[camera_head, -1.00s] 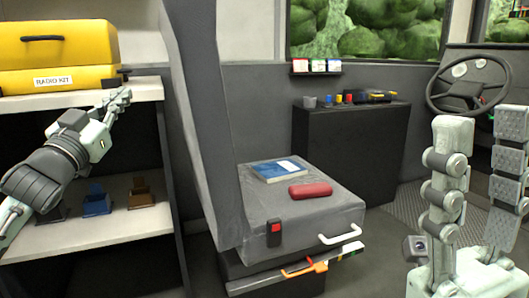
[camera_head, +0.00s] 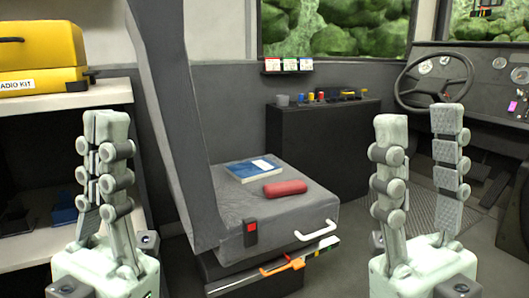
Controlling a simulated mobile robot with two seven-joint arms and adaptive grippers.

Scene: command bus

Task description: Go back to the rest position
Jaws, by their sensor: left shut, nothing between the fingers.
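My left gripper (camera_head: 106,122) stands upright at the lower left, in front of the shelf unit. Its fingers are together, with nothing between them. My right gripper (camera_head: 420,125) stands upright at the lower right, in front of the floor and the dashboard area. Its two fingers are wide apart, with nothing between them. Both grippers point up at about the same height and touch nothing that I can see.
A seat (camera_head: 215,200) stands between the grippers, with a blue book (camera_head: 248,172) and a red case (camera_head: 285,188) on it. A yellow radio kit case (camera_head: 40,45) sits on the shelf unit (camera_head: 100,95). A dark cabinet (camera_head: 320,150) and a steering wheel (camera_head: 433,80) are behind.

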